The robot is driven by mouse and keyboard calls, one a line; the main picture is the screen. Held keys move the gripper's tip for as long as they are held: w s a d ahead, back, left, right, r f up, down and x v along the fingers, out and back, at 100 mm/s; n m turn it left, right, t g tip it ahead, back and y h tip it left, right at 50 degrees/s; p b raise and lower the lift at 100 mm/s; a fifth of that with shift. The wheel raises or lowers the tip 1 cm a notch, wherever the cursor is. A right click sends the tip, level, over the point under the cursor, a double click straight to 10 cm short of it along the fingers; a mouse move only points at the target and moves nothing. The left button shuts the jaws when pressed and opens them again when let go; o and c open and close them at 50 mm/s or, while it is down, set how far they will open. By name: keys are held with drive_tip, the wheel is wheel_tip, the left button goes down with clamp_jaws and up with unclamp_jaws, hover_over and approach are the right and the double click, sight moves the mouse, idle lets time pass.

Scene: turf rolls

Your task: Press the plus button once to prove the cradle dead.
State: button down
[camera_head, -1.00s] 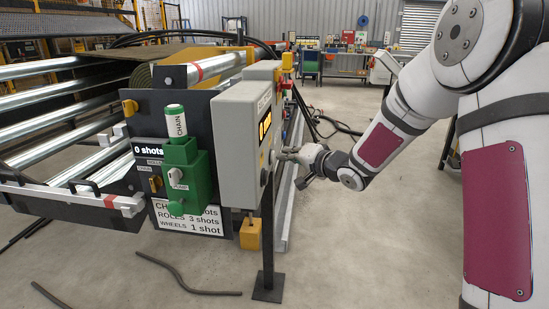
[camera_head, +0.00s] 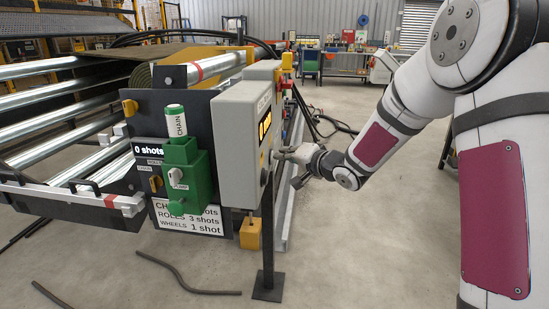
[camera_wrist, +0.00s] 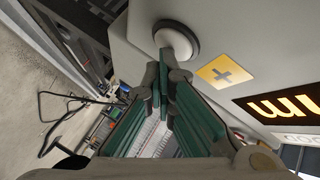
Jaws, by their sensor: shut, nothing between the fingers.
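The plus button is a round white dome in a dark collar (camera_wrist: 177,42) on the grey control box in the wrist view. A yellow plus label (camera_wrist: 221,72) sits beside it. My gripper (camera_wrist: 164,66) is shut and empty, its fingertips just at the button's near edge; I cannot tell whether they touch it. In the head view my gripper (camera_head: 280,155) is close to the right face of the grey box (camera_head: 238,140), and the button cannot be made out. The cradle's steel rollers (camera_head: 60,104) lie to the left of the box.
An amber-lettered display (camera_wrist: 290,108) lies beyond the plus label. A green block with a CHAIN tag (camera_head: 183,170) and a sign listing shots (camera_head: 188,219) are at the cradle's end. A dark post (camera_head: 267,240) stands under the box.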

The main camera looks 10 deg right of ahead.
idle(0.3)
drive_tip(key=shift+s+d+p, duration=0.3)
drive_tip(key=shift+d+p, duration=0.35)
drive_tip(key=shift+d, duration=0.1)
drive_tip(key=shift+d, duration=0.15)
drive_tip(key=shift+s+d+p, duration=0.25)
drive_tip(key=shift+d+p, duration=0.25)
drive_tip(key=shift+d, duration=0.25)
drive_tip(key=shift+s+d+p, duration=0.25)
drive_tip(key=shift+d+p, duration=0.25)
drive_tip(key=shift+d, duration=0.25)
drive_tip(key=shift+s+d+p, duration=0.25)
drive_tip(key=shift+d+p, duration=0.25)
drive_tip(key=shift+d, duration=0.25)
